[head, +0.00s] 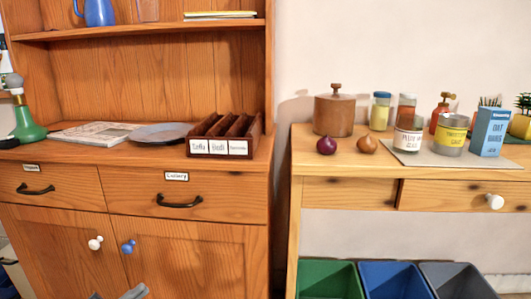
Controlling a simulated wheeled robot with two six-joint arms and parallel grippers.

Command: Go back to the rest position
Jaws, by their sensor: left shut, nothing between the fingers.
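My left gripper (135,291) shows only in part at the bottom edge, in front of the wooden cupboard's lower doors (187,268). Its fingers are together, with nothing seen between them. It is below the white knob (95,243) and the blue knob (128,246) on those doors. Most of the left arm is cut off by the frame. My right gripper is not in view.
The cupboard top holds a green bottle-like object (25,125), newspaper (95,134), grey plate (160,133) and labelled divided box (226,136). Two drawers are shut. The side table (345,158) holds jars, cans and a blue carton (490,132). Green (328,268), blue and grey bins stand below.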

